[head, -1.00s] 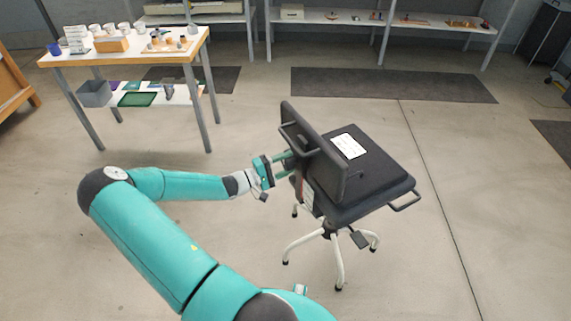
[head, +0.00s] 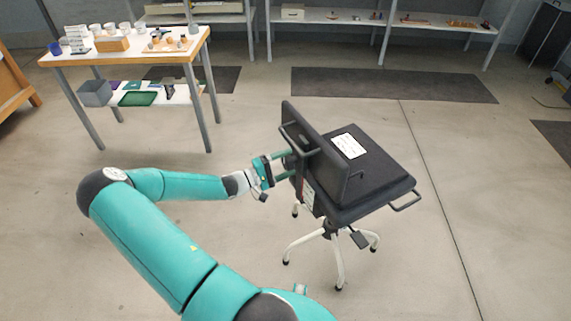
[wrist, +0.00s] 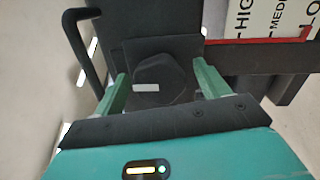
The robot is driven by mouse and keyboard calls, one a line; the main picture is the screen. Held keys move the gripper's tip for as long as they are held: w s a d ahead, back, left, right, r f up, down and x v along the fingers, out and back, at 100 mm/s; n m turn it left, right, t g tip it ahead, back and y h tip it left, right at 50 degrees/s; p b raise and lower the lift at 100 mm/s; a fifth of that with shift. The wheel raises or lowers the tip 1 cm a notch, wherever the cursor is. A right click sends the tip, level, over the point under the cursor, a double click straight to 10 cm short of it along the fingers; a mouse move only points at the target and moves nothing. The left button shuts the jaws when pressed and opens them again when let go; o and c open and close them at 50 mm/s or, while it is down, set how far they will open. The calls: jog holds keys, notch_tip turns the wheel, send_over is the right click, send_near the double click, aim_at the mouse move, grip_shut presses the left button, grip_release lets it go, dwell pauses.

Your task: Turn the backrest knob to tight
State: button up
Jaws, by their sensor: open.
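The backrest knob (wrist: 162,80) is a dark, many-sided knob with a white mark (wrist: 146,88) on its face, in the middle of the wrist view. It sits on the rear of the chair's backrest (head: 318,150). My gripper (head: 284,164) is at the back of the backrest in the head view. In the wrist view its green fingers (wrist: 160,88) stand on either side of the knob, open, with a gap visible to each side. In the head view the knob is mostly hidden by the gripper and backrest.
A label plate (wrist: 275,20) with HIGH, MED and LO lettering and a red edge is right of the knob. A black bar handle (wrist: 82,50) is at left. The chair seat (head: 375,180) is beyond the backrest. A workbench (head: 130,55) stands at far left; the floor around is clear.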

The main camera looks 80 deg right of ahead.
jog(key=v, duration=1.3)
jog(key=shift+w+a, duration=0.25)
jog(key=w+a+r+n+t+y, duration=0.1)
jog(key=w+a+r+t+y, duration=0.3)
jog(key=a, duration=0.4)
jog(key=w+a+r+t+y, duration=0.25)
jog(key=w+a+r, duration=0.2)
jog(key=a, duration=0.45)
jog(key=w+a+r+n+t+y, duration=0.1)
jog(key=w+a+r+t+y, duration=0.15)
jog(key=a+r+t, duration=0.4)
jog(key=s+a+r+n+t+y, duration=0.1)
jog(key=s+a+r+n+t, duration=0.1)
jog(key=a+r, duration=0.5)
jog(key=s+a+r+n+t+y, duration=0.2)
jog(key=a+r, duration=0.6)
jog(key=a, duration=0.6)
jog(key=s+n+t, duration=0.1)
jog(key=n+t, duration=0.1)
jog(key=t, duration=0.1)
jog(key=shift+r, duration=0.15)
